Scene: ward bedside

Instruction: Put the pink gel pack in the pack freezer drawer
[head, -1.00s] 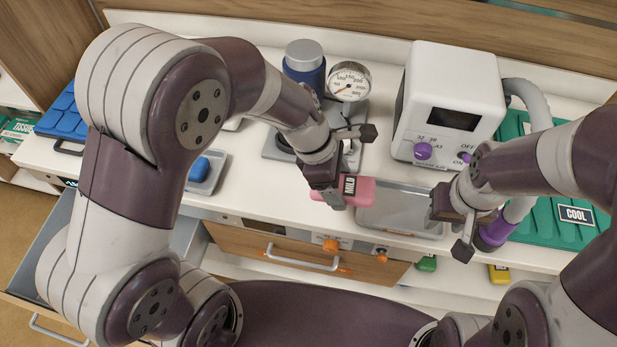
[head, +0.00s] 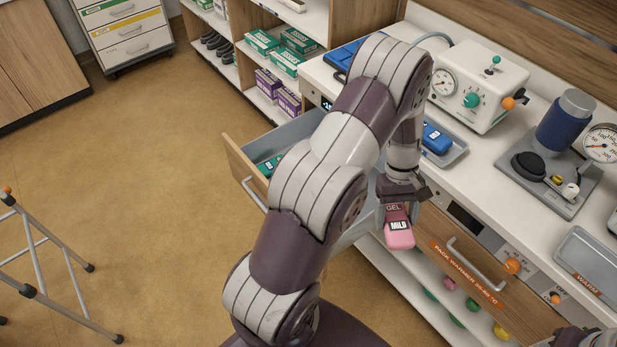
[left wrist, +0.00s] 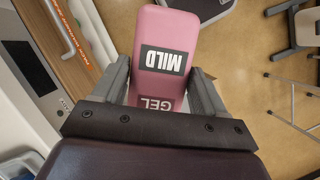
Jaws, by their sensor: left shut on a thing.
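The pink gel pack (head: 400,238), marked MILD, hangs from my left gripper (head: 403,192), which is shut on its upper end. In the left wrist view the pack (left wrist: 168,25) lies between both fingers, clear of any surface. An open drawer (head: 241,165) with a wooden front stands to the left of the gripper, with green packs inside; a small display sits above it. My left arm hides part of this drawer, and no freezer label is readable. A dark part of my right gripper (head: 575,338) shows at the lower right corner; its jaws cannot be made out.
The shut pack warmer drawer (head: 470,268) is right of the pink pack. The counter holds a tray with a blue pack (head: 436,138), a white dial unit (head: 478,85) and an empty warm tray (head: 590,262). A walking frame (head: 45,260) stands far left; the floor between is clear.

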